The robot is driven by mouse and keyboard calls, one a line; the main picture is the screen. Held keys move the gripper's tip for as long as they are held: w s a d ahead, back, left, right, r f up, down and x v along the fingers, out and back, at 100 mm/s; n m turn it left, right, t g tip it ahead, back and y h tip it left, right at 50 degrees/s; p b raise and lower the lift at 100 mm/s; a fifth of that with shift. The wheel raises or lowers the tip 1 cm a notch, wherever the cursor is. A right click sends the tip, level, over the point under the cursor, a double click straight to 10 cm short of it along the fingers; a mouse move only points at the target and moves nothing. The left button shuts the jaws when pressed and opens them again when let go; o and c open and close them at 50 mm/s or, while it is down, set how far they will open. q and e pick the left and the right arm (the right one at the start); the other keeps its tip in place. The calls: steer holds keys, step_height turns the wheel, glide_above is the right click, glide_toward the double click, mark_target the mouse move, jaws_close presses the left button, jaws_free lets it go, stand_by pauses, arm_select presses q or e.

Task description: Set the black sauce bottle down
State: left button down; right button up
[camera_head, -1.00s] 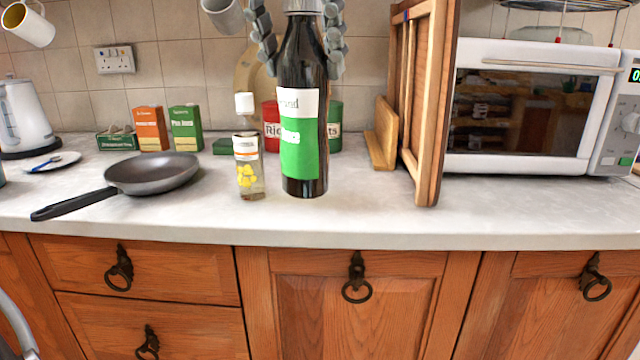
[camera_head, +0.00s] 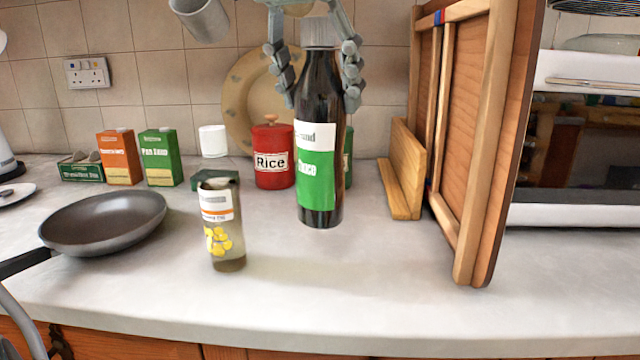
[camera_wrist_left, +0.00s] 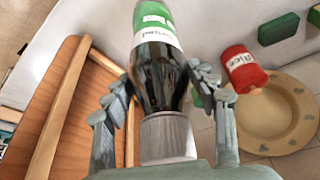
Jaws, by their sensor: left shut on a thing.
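The black sauce bottle (camera_head: 322,100) is dark, with a white and green label and a grey cap, and is upright in the head view. My left gripper (camera_head: 316,75) comes down from above and is shut on the bottle around its neck and cap. The bottle's base appears over the pale worktop (camera_head: 380,285); I cannot tell for certain whether it touches. In the left wrist view the bottle (camera_wrist_left: 158,70) extends away between the fingers (camera_wrist_left: 165,95), its cap nearest the camera. My right gripper is not in view.
A small oil bottle (camera_head: 220,235) stands left of the sauce bottle, with a frying pan (camera_head: 105,220) farther left. A red rice tin (camera_head: 273,172) is behind. Wooden boards (camera_head: 485,140) and a microwave (camera_head: 590,150) are at right. The worktop's front middle is clear.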

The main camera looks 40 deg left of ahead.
mark_target(319, 150)
arm_select(q)
step_height(319, 150, down, 8)
steer(key=shift+r, duration=0.25)
steer(key=c, duration=0.5)
jaws_free()
steer(key=v, duration=1.2)
steer(key=shift+s+d, duration=0.1)
